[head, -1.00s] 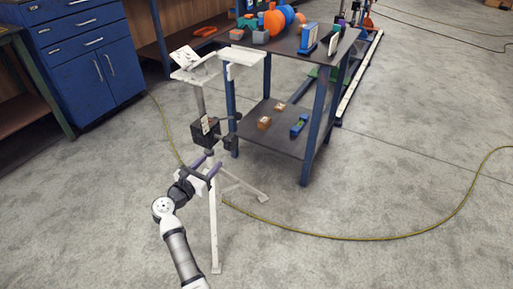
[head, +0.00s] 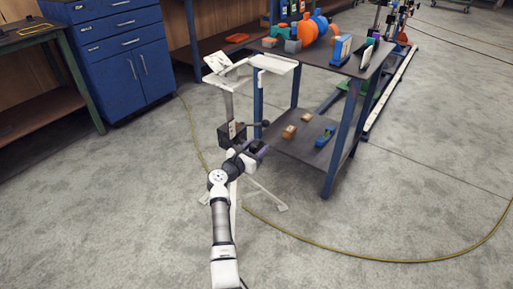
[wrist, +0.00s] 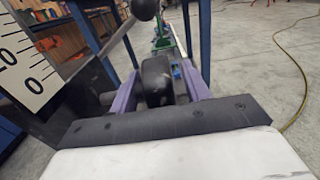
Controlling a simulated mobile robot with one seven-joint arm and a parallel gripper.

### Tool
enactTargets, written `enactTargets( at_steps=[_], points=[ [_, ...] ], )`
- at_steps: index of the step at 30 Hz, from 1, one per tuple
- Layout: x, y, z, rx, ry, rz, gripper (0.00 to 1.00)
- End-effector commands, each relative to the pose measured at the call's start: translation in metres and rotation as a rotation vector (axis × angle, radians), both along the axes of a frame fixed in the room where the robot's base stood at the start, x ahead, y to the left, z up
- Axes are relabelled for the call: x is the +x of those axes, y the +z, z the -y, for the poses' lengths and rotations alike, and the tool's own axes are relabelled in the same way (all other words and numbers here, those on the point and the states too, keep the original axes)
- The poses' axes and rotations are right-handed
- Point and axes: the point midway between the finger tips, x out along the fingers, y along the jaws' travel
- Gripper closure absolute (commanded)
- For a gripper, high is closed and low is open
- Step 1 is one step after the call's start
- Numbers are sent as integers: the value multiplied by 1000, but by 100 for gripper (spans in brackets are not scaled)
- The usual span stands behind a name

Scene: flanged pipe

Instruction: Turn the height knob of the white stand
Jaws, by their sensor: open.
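The white stand (head: 229,104) stands on the floor at the middle left of the head view, with a tray-like top and splayed legs. A black clamp block (head: 226,138) sits on its post. The black height knob (wrist: 154,78) shows in the wrist view between the two purple fingers of my gripper (wrist: 159,84). My gripper (head: 251,152) is open, with one finger on each side of the knob; I cannot tell whether either touches it. In the head view my wrist and fingers partly hide the knob.
A black lever with a ball end (wrist: 145,9) rises just above the knob. A scale plate (wrist: 25,65) is close on the left. A blue-legged table (head: 345,130) with several parts stands right behind the stand.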

Motion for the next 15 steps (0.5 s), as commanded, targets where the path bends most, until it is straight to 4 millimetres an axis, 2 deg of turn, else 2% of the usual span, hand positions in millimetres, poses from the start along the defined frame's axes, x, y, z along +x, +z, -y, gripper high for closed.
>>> enactTargets(
  at_steps=[8, 15],
  points=[
    [1, 0, 1, 0, 0, 0, 54],
    [1, 0, 0, 0, 0, 0, 85]
  ],
)
